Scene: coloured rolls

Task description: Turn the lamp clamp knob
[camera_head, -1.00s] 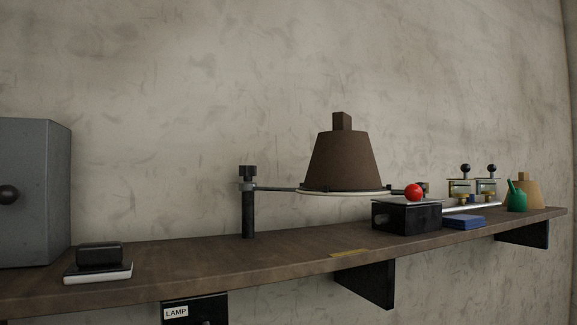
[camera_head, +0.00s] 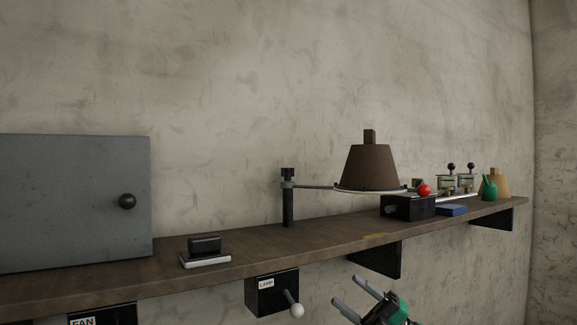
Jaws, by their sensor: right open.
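The lamp's dark brown shade (camera_head: 368,165) sits on a pale ring held out by a thin arm from a black post (camera_head: 288,210) on the shelf. A black knob (camera_head: 288,173) sits at the top of the post, above a grey clamp collar (camera_head: 287,185). I take this for the clamp knob; its turn angle is too small to read. My right gripper (camera_head: 347,291) is at the bottom of the view, below the shelf's front edge, fingers apart and empty. It is well below and right of the knob, touching nothing I can see. My left gripper is not in view.
Under the wooden shelf (camera_head: 130,268) hang a LAMP-labelled box (camera_head: 258,294) with a white-ball lever and a FAN-labelled box (camera_head: 118,315). A grey cabinet (camera_head: 75,200) stands left. A black box (camera_head: 408,208) with a red ball (camera_head: 424,190) stands right of the post.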

